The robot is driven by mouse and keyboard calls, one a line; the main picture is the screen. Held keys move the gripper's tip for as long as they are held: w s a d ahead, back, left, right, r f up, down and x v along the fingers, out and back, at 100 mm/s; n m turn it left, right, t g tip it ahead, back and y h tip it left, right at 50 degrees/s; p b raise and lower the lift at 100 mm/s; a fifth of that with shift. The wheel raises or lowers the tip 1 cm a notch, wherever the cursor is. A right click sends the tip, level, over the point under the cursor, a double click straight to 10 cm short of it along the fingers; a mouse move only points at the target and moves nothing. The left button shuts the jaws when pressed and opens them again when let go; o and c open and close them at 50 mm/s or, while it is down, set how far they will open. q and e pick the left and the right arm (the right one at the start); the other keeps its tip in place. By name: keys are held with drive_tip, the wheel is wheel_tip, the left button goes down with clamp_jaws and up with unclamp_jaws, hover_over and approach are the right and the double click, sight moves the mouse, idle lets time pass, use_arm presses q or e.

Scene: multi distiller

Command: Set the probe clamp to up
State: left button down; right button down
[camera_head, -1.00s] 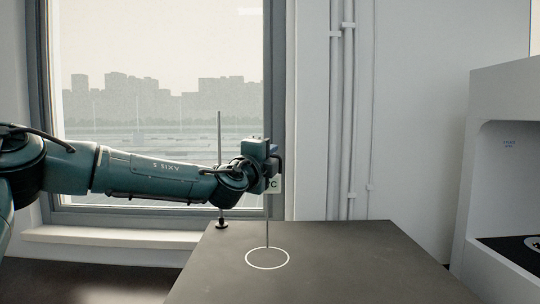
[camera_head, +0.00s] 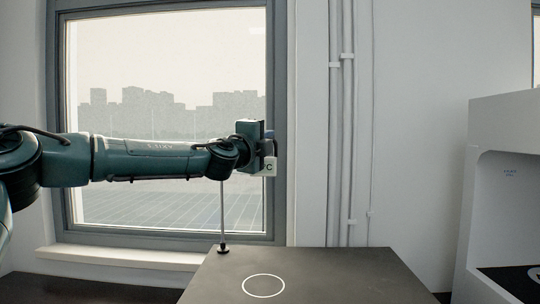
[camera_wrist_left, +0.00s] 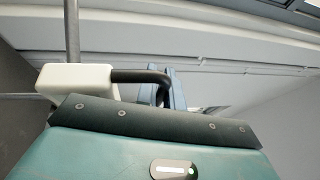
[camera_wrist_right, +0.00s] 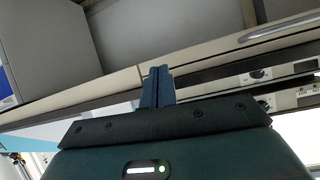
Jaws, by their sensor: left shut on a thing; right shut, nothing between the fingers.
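The probe clamp is a white box (camera_head: 269,167) marked "C", beside the upright stand rod (camera_head: 222,210). In the head view my left gripper (camera_head: 270,146) is at the clamp, above the table's back edge. In the left wrist view the white box (camera_wrist_left: 76,80) has a dark bent handle (camera_wrist_left: 143,75); the blue fingers (camera_wrist_left: 178,88) are shut on this handle. A thin grey rod (camera_wrist_left: 17,96) runs left from the box. My right gripper (camera_wrist_right: 157,88) is shut and empty, only in its wrist view.
A white cabinet (camera_head: 505,125) with an open bay stands at the right. A window (camera_head: 165,120) is behind the arm.

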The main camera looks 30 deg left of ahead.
use_arm(q)
drive_tip(key=shift+r, duration=1.2)
use_arm(e)
drive_tip(key=shift+s+a+r, duration=0.1)
drive_tip(key=shift+r, duration=0.05)
use_arm(q)
drive_tip(key=c, duration=1.5)
unclamp_jaws()
drive_tip(key=shift+f, duration=0.2)
drive_tip(key=shift+s+f, duration=0.1)
drive_tip(key=shift+s, duration=0.2)
drive_tip(key=s, duration=0.4)
drive_tip(key=s+f+b, duration=0.1)
drive_tip(key=s, duration=0.3)
drive_tip(key=s+f+b, duration=0.1)
drive_tip(key=s, duration=0.3)
drive_tip(key=shift+s+d, duration=0.2)
drive_tip(key=shift+d, duration=0.1)
use_arm(e)
drive_tip(key=shift+w+f, duration=0.25)
drive_tip(key=shift+f, duration=0.4)
